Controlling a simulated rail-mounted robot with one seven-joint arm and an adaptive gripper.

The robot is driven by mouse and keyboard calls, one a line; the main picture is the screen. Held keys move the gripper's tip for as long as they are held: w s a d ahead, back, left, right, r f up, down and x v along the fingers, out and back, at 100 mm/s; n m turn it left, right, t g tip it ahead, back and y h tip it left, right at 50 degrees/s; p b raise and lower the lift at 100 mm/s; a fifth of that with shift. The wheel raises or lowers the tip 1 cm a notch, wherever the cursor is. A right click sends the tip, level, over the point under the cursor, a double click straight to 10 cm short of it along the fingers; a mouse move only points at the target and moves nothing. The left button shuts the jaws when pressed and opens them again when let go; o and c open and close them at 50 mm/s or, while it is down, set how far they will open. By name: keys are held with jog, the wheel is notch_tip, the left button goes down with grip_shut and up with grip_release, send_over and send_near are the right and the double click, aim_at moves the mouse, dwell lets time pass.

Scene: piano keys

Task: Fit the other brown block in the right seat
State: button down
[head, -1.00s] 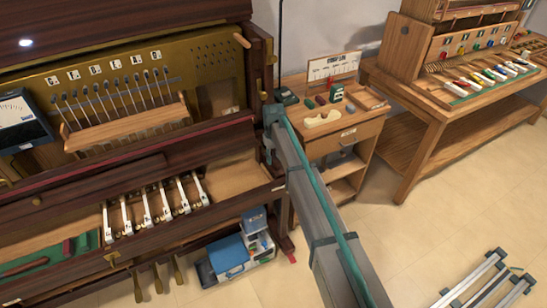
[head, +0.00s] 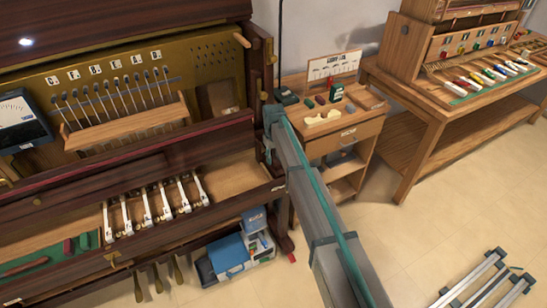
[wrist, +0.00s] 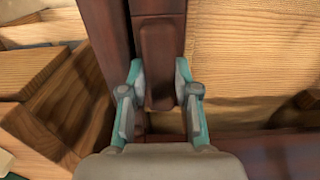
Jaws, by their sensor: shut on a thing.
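In the wrist view, my gripper (wrist: 159,75) is shut on a dark brown block (wrist: 158,55), with one teal-and-grey finger on each side of it. The block is long with a rounded near end, and it lies along a dark wooden rail between pale wood panels. I cannot tell whether it is seated or held just above the rail. In the head view, my arm reaches to the right end of the piano case (head: 140,150); the block and the fingertips cannot be made out there. The right seat is not clearly visible.
A side table (head: 345,125) with small items and a white card stands right of the piano. A workbench (head: 450,110) with coloured keys is further right. A blue toolbox (head: 230,255) is on the floor below. Pale timber pieces (wrist: 35,80) lie left of the fingers.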

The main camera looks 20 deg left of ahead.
jog(key=c, duration=0.8)
grip_release()
jog(key=shift+o, duration=0.2)
jog(key=shift+r, duration=0.1)
notch_tip(320, 180, up, 12)
